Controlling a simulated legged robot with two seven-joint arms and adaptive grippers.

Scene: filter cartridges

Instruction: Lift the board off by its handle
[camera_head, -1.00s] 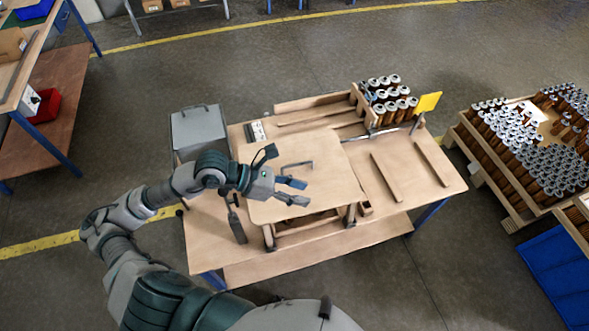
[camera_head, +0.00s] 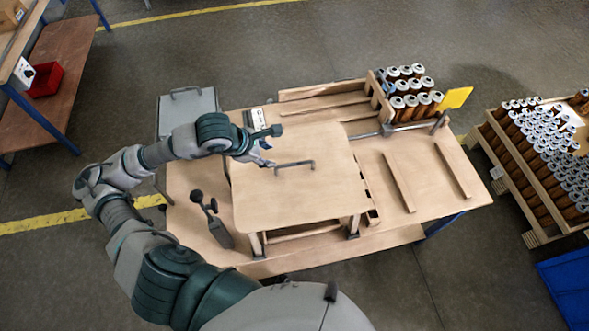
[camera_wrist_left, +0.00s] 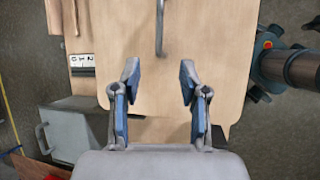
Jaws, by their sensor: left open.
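A flat wooden board (camera_head: 292,190) lies raised on supports over the workbench, with a thin dark bar handle (camera_head: 294,164) standing on its top. The board fills the middle of the left wrist view (camera_wrist_left: 150,30), and the handle (camera_wrist_left: 159,28) shows there at the top centre. My left gripper (camera_head: 268,158) is over the board's upper left part, just left of the handle's left end. In the left wrist view its two blue-padded fingers (camera_wrist_left: 158,82) are apart with nothing between them, and the handle lies beyond the fingertips, roughly in line with the gap. My right gripper is not seen.
A rack of brown, silver-topped cartridges (camera_head: 410,90) stands at the back of the workbench by a yellow plate (camera_head: 455,97). A grey box (camera_head: 186,108) is at the left. A dark upright tool (camera_head: 213,217) stands left of the board. More cartridges (camera_head: 550,150) fill a crate at right.

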